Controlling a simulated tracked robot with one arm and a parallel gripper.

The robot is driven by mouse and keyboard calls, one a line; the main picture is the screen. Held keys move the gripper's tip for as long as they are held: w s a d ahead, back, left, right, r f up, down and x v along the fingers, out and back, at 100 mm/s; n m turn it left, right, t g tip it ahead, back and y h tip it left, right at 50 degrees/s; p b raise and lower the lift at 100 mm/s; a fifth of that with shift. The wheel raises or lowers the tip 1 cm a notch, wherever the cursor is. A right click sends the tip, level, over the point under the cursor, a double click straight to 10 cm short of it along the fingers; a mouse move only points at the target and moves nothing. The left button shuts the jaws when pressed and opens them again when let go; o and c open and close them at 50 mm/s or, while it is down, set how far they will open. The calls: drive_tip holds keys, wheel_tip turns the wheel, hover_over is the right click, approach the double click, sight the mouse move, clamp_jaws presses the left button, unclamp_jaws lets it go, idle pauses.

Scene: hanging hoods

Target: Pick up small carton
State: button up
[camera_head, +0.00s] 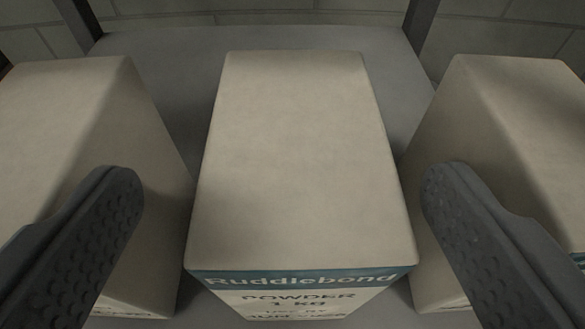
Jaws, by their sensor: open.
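A small carton (295,160) stands in the middle of the view, cream-coloured, with a teal band and the words "Ruddiebond" and "POWDER" on its near face. I see mostly its top; the lower part of its front runs out of the picture. My gripper (282,190) is open, with one dark, studded finger on each side of the carton. Gaps show between the fingers and the carton, and nothing is held.
Similar cartons stand close by on the left (70,130) and right (515,130), partly behind my fingers, with narrow gaps to the middle one. They stand on a grey shelf (170,60). Dark uprights and a block wall (290,18) are behind.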

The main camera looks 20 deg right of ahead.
sight(297, 143)
drive_tip(key=shift+p+x, duration=0.55)
drive_tip(key=shift+x, duration=0.5)
drive_tip(key=shift+d+p+x, duration=0.1)
drive_tip(key=shift+p+x, duration=0.2)
drive_tip(key=shift+x, duration=0.55)
drive_tip(key=shift+d+p+x, duration=0.15)
drive_tip(key=shift+p+x, duration=0.1)
drive_tip(key=shift+x, duration=0.55)
drive_tip(key=shift+s+f, duration=0.1)
drive_tip(key=shift+f, duration=0.1)
clamp_jaws()
drive_tip(key=shift+r, duration=0.15)
